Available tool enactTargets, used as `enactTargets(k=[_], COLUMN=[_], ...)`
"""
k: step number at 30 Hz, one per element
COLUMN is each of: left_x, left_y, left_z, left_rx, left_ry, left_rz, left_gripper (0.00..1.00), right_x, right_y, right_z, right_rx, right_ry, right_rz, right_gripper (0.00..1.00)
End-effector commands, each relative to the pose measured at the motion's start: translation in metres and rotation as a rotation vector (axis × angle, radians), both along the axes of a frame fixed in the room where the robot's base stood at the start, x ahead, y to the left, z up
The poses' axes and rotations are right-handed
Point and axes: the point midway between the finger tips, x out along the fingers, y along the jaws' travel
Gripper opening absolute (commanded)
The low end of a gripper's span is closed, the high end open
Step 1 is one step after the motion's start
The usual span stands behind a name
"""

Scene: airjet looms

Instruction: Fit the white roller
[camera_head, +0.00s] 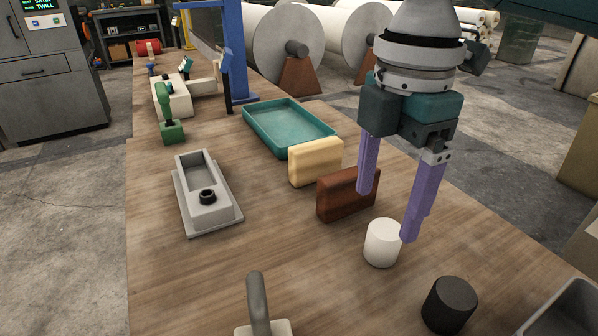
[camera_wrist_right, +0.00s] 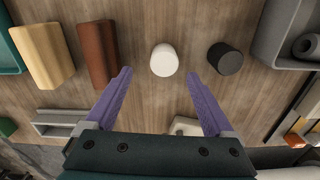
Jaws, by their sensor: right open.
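The white roller (camera_head: 382,243) is a short cylinder standing upright on the wooden bench. My right gripper (camera_head: 388,215) is open above it, with its purple fingers pointing down and apart. In the right wrist view the white roller (camera_wrist_right: 164,60) lies between the lines of the two fingers (camera_wrist_right: 160,82), beyond their tips, and nothing is held. A grey fixture (camera_head: 207,196) with a recess and a dark round boss sits on the bench at left; I cannot tell if the roller belongs there. My left gripper is not seen.
A black cylinder (camera_head: 449,305) stands right of the roller. A brown block (camera_head: 347,194) and a cream block (camera_head: 316,162) stand behind it, close to the fingers. A teal tray (camera_head: 270,143) lies further back. A grey bin (camera_head: 568,312) is at the lower right. Bare bench lies left of the roller.

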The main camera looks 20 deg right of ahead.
Motion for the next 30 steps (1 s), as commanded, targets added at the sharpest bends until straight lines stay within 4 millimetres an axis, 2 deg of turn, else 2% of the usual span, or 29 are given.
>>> enactTargets(k=[9, 18, 30], left_x=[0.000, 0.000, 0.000], left_y=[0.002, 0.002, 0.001], left_z=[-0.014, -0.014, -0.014], left_rx=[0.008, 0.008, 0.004], left_ry=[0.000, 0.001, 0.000], left_rz=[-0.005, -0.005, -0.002], left_gripper=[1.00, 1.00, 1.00], right_x=[-0.007, -0.007, -0.007], right_y=[-0.005, -0.005, -0.005], right_z=[-0.047, -0.051, -0.050], right_rx=[-0.001, -0.002, -0.001], right_ry=[0.002, -0.001, -0.001], right_rz=[-0.002, 0.000, 0.000], right_gripper=[0.88, 0.88, 0.43])
